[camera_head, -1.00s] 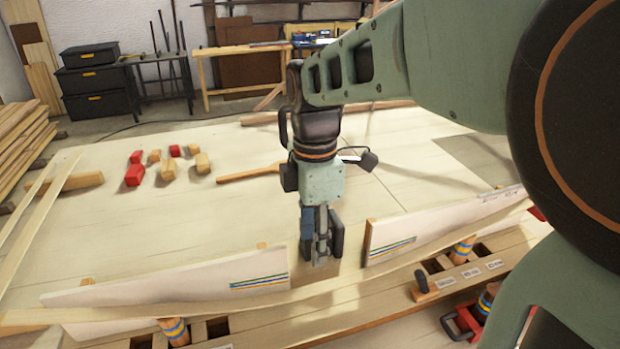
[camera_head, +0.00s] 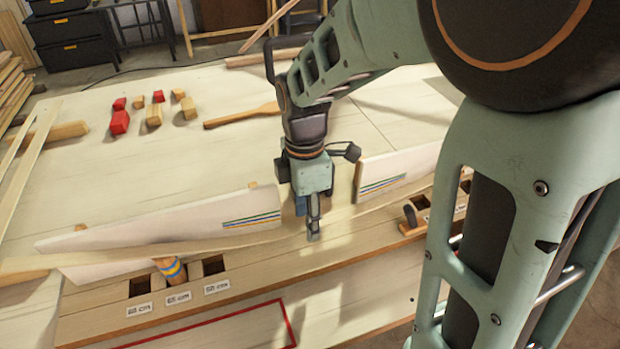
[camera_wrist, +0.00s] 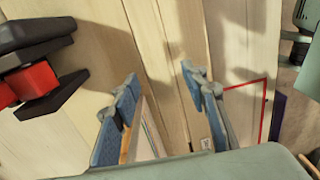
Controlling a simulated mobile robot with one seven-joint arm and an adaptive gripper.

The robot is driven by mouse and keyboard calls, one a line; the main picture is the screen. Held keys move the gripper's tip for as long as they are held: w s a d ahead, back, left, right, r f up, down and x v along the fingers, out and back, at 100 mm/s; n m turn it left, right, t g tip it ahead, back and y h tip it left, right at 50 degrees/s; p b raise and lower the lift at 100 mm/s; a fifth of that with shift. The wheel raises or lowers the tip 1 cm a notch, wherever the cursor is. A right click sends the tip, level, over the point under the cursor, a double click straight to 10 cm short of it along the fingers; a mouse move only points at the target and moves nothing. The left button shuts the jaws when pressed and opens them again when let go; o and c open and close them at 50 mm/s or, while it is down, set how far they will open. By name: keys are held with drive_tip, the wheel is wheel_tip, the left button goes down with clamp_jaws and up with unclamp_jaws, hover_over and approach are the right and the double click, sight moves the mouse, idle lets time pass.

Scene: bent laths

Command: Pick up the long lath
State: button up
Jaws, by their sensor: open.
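The long lath (camera_head: 40,262) is a thin pale wooden strip. In the head view it runs bent along the front of two white boards, from the left edge toward the right, and passes behind my gripper. My gripper (camera_head: 313,228) points down at the lath's middle, in the gap between the white boards. In the wrist view my gripper (camera_wrist: 160,95) has its two blue-grey fingers apart, with pale wood beneath and between them. I cannot tell whether the lath lies between the fingers or touches one. My arm hides the lath's right part.
The left white board (camera_head: 170,228) and right white board (camera_head: 400,172) stand close on either side of my gripper. A slotted wooden rail (camera_head: 250,290) with a striped peg (camera_head: 171,270) lies in front. Red and wooden blocks (camera_head: 153,115) lie farther back. A red outline (camera_head: 215,325) marks the near table.

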drive_tip(key=shift+c, duration=0.6)
clamp_jaws()
drive_tip(key=shift+r, duration=0.1)
